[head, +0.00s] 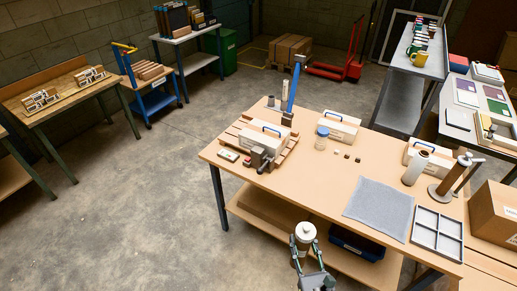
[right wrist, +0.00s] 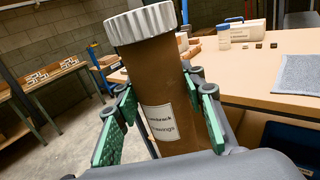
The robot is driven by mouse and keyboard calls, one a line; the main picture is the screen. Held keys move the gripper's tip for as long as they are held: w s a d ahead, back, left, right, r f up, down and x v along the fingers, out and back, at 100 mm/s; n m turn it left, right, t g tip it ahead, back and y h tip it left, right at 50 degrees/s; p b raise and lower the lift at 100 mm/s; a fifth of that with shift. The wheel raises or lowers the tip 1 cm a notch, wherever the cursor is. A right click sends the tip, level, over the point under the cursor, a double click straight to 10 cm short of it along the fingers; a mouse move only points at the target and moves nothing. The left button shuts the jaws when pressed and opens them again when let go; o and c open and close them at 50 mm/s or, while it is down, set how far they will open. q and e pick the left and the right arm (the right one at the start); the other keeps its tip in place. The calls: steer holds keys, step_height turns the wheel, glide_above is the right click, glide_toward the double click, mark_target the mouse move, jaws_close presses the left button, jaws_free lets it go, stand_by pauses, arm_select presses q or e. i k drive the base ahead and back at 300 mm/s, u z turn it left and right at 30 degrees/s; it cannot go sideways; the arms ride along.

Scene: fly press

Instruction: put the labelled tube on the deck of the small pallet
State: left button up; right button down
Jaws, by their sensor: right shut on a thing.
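In the head view the tube's pale lid (head: 305,231) shows above my right gripper (head: 306,250), in front of the table's near edge. A slatted wooden platform (head: 229,137), apparently the small pallet, is on the left of the table. My left gripper is not visible.
The table (head: 320,180) has bare room in its middle. A blue-lidded jar (head: 321,140), another pale box (head: 340,126) and a grey mat (head: 380,207) are on it. A metal vice-like block (head: 263,160) stands at the platform's front.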

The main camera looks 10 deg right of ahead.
mark_target(238, 130)
steer(key=u, duration=0.85)
steer(key=i, duration=1.4)
steer(key=z, duration=0.45)
